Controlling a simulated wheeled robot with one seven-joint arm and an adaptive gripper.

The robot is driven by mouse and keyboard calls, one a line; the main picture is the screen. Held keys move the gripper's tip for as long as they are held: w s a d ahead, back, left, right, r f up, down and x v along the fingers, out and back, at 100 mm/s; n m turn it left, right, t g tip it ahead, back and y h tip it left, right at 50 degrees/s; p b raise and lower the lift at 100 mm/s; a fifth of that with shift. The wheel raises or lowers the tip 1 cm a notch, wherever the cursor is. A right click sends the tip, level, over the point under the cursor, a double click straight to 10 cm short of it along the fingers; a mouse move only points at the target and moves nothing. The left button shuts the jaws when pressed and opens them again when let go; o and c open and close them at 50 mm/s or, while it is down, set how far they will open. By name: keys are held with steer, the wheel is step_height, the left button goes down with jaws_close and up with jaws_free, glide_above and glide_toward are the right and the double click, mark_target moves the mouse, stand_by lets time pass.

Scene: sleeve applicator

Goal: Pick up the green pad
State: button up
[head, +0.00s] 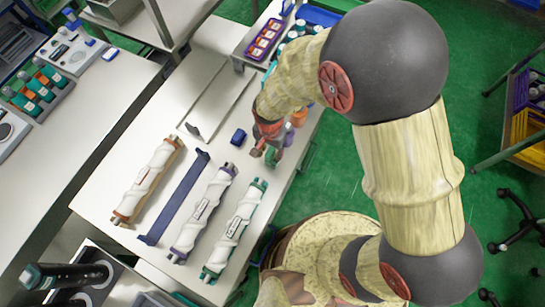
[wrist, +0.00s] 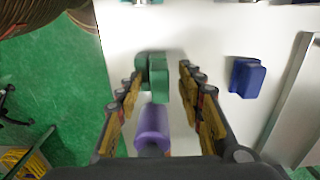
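The green pad (wrist: 152,75) stands out against the white table in the wrist view, made of two dark green block-like parts. My gripper (wrist: 160,78) is open, with one finger on each side of the pad and gaps of pale table showing. I cannot tell how far the fingertips are above it. In the head view my gripper (head: 264,154) is low over the table's right edge, and it and the arm mostly hide the pad. A blue pad (wrist: 247,77) lies to the right in the wrist view; it also shows in the head view (head: 238,137).
A purple cylinder (wrist: 152,128) is close below the green pad in the wrist view. White-wrapped rollers (head: 150,180) and a long blue bar (head: 175,198) lie on the white table (head: 105,165).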

jaws_close()
stand_by(0.5)
